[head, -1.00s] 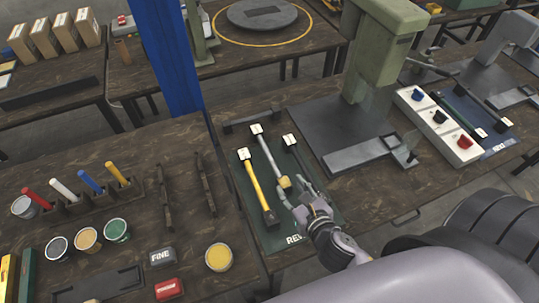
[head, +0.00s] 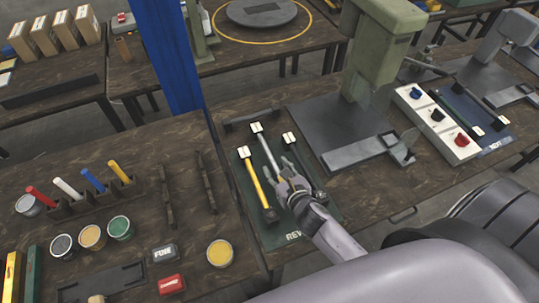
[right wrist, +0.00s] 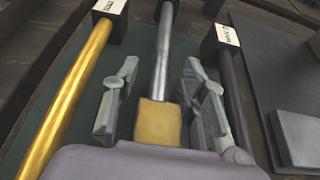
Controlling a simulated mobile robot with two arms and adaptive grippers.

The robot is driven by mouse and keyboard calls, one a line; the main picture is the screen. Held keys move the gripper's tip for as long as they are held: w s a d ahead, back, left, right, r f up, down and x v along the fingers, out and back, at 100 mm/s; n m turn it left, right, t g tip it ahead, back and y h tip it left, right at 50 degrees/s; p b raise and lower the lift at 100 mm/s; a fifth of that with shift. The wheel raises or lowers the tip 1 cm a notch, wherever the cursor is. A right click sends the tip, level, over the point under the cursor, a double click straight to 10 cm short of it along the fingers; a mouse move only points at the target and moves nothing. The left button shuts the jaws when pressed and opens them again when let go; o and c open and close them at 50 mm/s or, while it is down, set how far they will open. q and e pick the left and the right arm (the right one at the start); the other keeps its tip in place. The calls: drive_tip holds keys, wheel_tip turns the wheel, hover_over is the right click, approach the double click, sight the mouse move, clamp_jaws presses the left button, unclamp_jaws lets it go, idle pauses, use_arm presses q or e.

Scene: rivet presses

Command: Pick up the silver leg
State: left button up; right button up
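The silver leg (head: 265,147) lies on a dark green mat (head: 290,237), between a yellow leg (head: 253,178) and a black leg (head: 297,153). Its far end has a white-labelled block. My right gripper (head: 286,176) is open over the near part of the silver leg and hides that part in the head view. In the right wrist view the silver leg (right wrist: 165,50) runs between the two spread fingers (right wrist: 160,100), with a gap on each side. A yellowish block (right wrist: 159,123) shows between the fingers near the palm. My left gripper is not in view.
A green press (head: 375,60) stands at the right, beside a white control box (head: 437,120) with knobs. At the left are coloured markers in a rack (head: 72,207), paint pots and a yellow pot (head: 220,252). A blue post (head: 171,60) rises behind.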

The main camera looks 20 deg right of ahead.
drive_tip(key=shift+c, duration=0.6)
clamp_jaws()
